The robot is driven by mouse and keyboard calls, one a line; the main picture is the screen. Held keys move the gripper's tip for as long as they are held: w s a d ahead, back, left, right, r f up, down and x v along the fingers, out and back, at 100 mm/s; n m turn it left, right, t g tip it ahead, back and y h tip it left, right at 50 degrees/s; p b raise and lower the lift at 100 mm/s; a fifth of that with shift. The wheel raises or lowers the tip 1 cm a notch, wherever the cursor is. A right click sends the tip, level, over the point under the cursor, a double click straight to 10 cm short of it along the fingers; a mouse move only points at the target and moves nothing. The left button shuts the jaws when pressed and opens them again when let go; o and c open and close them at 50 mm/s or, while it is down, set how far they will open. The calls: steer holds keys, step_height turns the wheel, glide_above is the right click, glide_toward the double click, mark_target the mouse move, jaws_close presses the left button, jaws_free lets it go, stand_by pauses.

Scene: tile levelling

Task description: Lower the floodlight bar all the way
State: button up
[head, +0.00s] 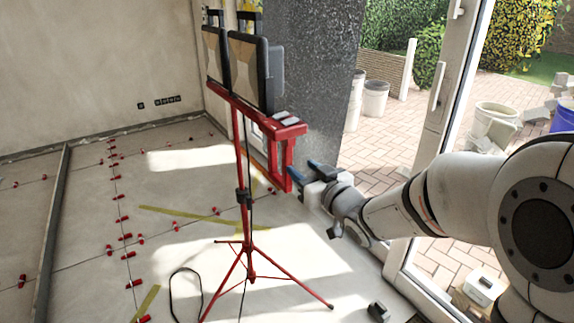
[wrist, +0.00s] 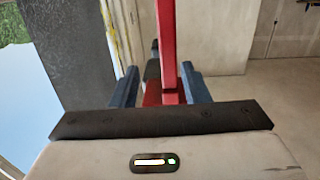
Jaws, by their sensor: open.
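The red floodlight bar (head: 235,105) sits at the top of a red tripod stand (head: 243,215) in the head view. Two dark-framed floodlights (head: 247,70) are mounted on it, facing left. A red looped handle (head: 288,165) hangs from the bar's right end. My gripper (head: 304,172) has blue fingers and is beside the handle's lower right part. In the wrist view, a red upright (wrist: 167,45) of the handle stands between the two open blue fingers (wrist: 160,82), with visible gaps on both sides. Whether the handle touches the palm is hidden.
The tripod's spread feet and a black cable (head: 185,290) are on the tiled floor (head: 75,230). Red levelling clips (head: 123,218) line the joints. A dark grey wall panel (head: 310,85) stands behind. The glass door frame (head: 435,110) is close to my arm at right.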

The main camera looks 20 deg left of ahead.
mark_target(290, 161)
steer(key=shift+s+a+f+y, duration=0.1)
steer(key=shift+a+y, duration=0.3)
steer(key=shift+a, duration=0.15)
steer(key=x, duration=0.7)
steer(key=shift+a, duration=0.25)
steer(key=shift+c, duration=0.3)
jaws_close()
